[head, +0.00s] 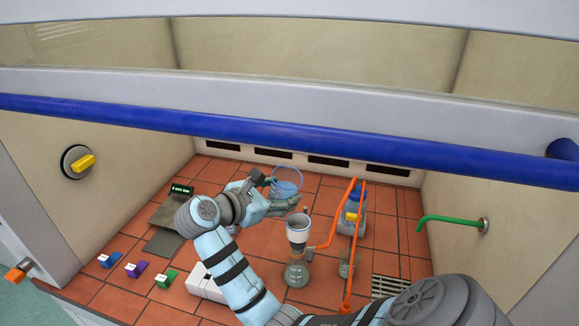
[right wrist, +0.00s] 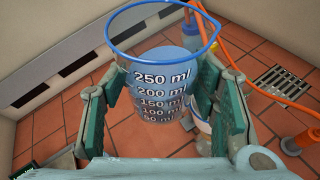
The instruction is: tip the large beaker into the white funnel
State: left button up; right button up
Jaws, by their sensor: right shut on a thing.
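The large beaker (head: 287,181) is clear, with a blue rim and a bluish tint. In the right wrist view the beaker (right wrist: 160,78) shows marks up to 250 ml, and what looks like pale blue liquid. My right gripper (head: 278,193) is shut on its sides and holds it about upright. The gripper (right wrist: 163,90) has one green-padded finger on each side of it. The white funnel (head: 298,229), with a dark band, sits on a glass flask (head: 296,274), below and slightly right of the beaker in the head view. My left gripper is out of view.
A green tap (head: 450,221) juts from the right wall. A blue bar (head: 250,132) crosses above.

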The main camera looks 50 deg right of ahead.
jog(key=shift+w+r+m+t, duration=0.1)
jog(key=shift+w+m+t, duration=0.15)
jog(key=shift+m, duration=0.3)
jog(key=shift+w+r+m+t, duration=0.15)
jog(key=shift+m+t, duration=0.2)
jog(key=shift+m, duration=0.2)
dwell(2.8)
jog(key=shift+w+f+m+t+h, duration=0.15)
jog(key=shift+m+t+h, duration=0.25)
jog(key=shift+m+t, duration=0.5)
dwell(3.2)
